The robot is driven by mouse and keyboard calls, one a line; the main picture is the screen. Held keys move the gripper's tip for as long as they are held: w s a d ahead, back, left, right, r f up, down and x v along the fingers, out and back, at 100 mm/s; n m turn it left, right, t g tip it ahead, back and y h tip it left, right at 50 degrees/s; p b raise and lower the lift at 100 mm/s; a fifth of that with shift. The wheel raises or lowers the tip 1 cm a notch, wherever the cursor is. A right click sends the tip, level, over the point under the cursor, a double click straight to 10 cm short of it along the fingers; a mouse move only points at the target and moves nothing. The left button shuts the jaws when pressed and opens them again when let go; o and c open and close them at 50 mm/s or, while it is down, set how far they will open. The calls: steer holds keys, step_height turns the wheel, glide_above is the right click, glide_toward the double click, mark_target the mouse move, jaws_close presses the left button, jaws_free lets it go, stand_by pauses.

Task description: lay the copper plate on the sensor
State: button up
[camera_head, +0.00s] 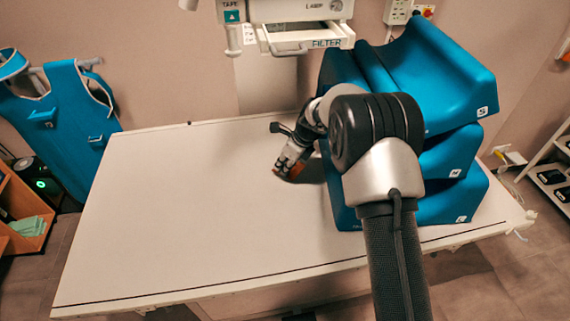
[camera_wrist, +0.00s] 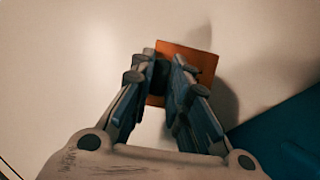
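The copper plate (camera_wrist: 200,62) is a flat orange-brown square beyond my fingertips in the wrist view. A small dark block, apparently its grip, sits between the fingers. My gripper (camera_wrist: 163,68) has both fingers close against this block and appears shut on it. The plate casts a shadow to its right on the pale surface; its exact height is unclear. In the head view my gripper (camera_head: 282,168) is over the white table, left of the blue blocks, with a bit of the copper plate (camera_head: 297,171) showing. I cannot make out a sensor in either view.
The white table (camera_head: 170,220) is bare at left and front. Stacked blue wedge blocks (camera_head: 455,205) stand at right, close to my arm. A lamp housing with a tray labelled FILTER (camera_head: 325,43) hangs behind. A blue apron (camera_head: 62,125) hangs at far left.

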steer(key=o, duration=0.4)
steer(key=shift+r, duration=0.15)
steer(key=p+v, duration=0.3)
steer(key=v, duration=0.9)
steer(key=shift+p, duration=0.3)
